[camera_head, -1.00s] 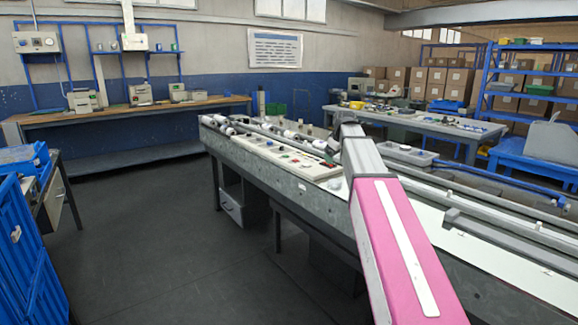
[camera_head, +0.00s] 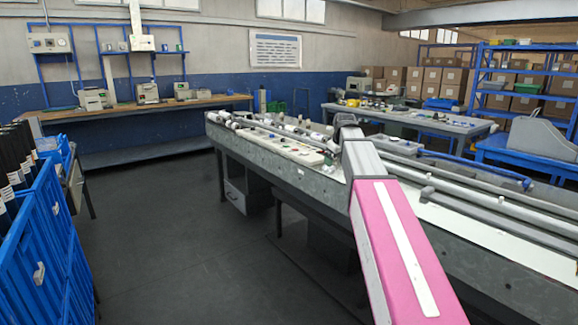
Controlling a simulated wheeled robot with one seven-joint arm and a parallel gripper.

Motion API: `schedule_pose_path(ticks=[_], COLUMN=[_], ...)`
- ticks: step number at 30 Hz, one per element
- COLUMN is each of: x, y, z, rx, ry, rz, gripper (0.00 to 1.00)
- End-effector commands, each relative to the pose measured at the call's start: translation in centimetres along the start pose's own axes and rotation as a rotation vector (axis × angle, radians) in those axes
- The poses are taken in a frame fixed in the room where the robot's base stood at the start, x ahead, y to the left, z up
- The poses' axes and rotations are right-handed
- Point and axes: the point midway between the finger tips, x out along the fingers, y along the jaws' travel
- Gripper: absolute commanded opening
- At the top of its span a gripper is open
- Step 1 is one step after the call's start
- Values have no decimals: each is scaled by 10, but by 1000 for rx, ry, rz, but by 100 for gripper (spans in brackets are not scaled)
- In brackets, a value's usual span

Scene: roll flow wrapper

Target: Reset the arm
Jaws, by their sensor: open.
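My arm, with a pink link and a grey link, reaches up from the bottom right of the head view. It stands in front of the long grey machine bench, hiding part of it. The arm's far dark end shows above the bench. My gripper's fingers cannot be made out, and nothing held shows.
The long machine bench (camera_head: 310,180) with rollers and a control panel fills the right. Blue crates (camera_head: 45,235) holding dark rolls stand at the left. A wooden workbench (camera_head: 150,108) lines the back wall. Grey floor (camera_head: 170,235) is clear between crates and machine.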

Motion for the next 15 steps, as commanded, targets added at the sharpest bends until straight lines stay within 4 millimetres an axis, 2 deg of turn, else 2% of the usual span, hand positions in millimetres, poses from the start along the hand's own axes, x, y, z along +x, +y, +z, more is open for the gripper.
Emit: schedule_pose_path(ticks=[8,15], x=[24,55], y=[-18,-43], z=[24,56], rx=[44,107], ry=[-27,-65], rz=[-17,-40], gripper=[93,93])
